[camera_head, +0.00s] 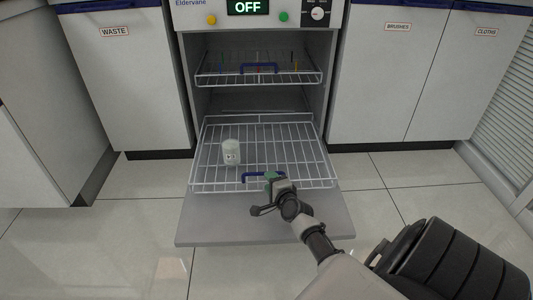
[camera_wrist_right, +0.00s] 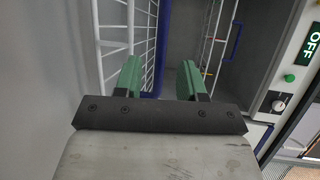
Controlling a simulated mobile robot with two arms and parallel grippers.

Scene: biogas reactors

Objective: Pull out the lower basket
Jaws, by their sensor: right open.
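The lower basket (camera_head: 309,155) is a white wire rack, drawn out of the machine above the lowered door. Its blue handle (camera_head: 250,177) is on the front edge. A whitish jar (camera_head: 231,152) stands in the basket's left part. My right gripper (camera_head: 272,180) is at the right part of this handle and hides some of it. In the right wrist view the green fingers (camera_wrist_right: 160,80) are open, and the blue handle (camera_wrist_right: 161,45) shows in the gap between them. I cannot tell whether they touch it. My left gripper is not in view.
The open door (camera_head: 262,222) lies flat below the basket. The upper basket (camera_head: 300,78) with its blue handle (camera_head: 259,68) sits inside the machine. The tiled floor in front left is clear.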

